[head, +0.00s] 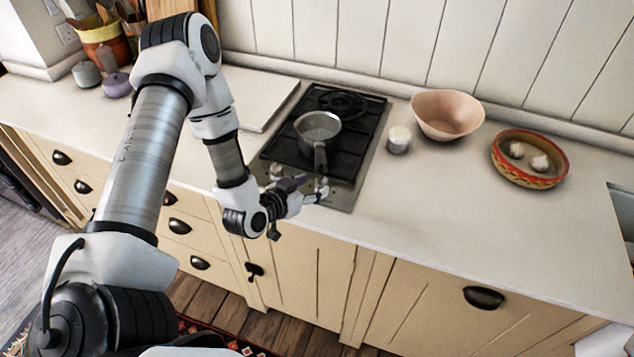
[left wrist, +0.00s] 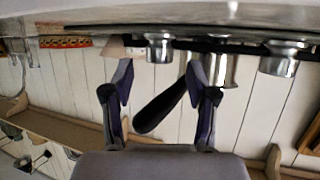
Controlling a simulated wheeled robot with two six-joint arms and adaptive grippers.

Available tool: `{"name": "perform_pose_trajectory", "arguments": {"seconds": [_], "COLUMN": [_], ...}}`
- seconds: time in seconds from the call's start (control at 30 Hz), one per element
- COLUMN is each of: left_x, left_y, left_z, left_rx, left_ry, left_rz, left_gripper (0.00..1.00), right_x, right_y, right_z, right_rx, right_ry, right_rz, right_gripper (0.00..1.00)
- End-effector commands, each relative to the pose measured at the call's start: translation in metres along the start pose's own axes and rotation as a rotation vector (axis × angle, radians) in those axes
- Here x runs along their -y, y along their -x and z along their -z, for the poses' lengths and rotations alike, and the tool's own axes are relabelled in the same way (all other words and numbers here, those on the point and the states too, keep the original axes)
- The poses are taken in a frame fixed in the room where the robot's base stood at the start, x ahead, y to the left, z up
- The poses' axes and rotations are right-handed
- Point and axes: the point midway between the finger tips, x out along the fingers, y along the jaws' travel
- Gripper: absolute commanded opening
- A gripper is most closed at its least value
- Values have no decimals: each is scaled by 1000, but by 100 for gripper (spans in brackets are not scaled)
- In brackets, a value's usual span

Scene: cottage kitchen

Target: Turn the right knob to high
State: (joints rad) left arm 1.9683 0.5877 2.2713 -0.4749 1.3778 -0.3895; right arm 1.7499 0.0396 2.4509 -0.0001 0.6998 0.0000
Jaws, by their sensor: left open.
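The stove (head: 347,190) is a dark cooktop with a steel front panel. The right knob (head: 323,186) is on that panel, partly covered by my left gripper (head: 308,190). The left knob (head: 277,170) is beside it, left of the gripper. In the left wrist view the picture is upside down; the right knob (left wrist: 158,48) is a metal cylinder lined up between my open fingertips, and the left knob (left wrist: 284,58) is at the right. The gap between fingers and right knob looks small; I cannot tell whether they touch. My right gripper is not in view.
A small pot (head: 318,126) stands on the cooktop, its dark handle pointing toward the knobs. A white jar (head: 398,140), a pink bowl (head: 447,115) and a patterned dish (head: 533,180) with garlic are to the right. The counter front right of the stove is clear.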

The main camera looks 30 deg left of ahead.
Motion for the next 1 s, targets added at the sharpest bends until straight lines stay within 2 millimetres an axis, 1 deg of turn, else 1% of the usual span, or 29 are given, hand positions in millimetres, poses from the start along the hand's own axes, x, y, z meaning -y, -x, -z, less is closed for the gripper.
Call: {"name": "perform_pose_trajectory", "arguments": {"seconds": [0.03,0.13,0.37,0.4,0.47,0.5,0.53,0.77,0.87,1.0], "left_x": [-1,0,0,0,0,0,0,0,-1,-3], "left_y": [-7,-14,-16,-16,-16,-16,-16,-16,-17,-18], "left_z": [1,1,0,0,0,0,0,0,-1,-2], "left_rx": [0,-1,0,0,0,0,0,-1,-1,-2], "left_ry": [-5,-1,2,2,2,2,2,2,6,21], "left_rz": [-2,-1,0,0,0,0,0,3,14,54], "left_gripper": [58,58,58,44,22,8,0,0,0,0], "right_x": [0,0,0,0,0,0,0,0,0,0], "right_y": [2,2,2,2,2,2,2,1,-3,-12], "right_z": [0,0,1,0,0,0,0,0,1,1], "right_rx": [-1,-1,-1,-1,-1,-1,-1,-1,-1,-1], "right_ry": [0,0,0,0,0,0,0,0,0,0], "right_rz": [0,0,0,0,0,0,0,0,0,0], "right_gripper": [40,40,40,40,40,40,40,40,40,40]}}
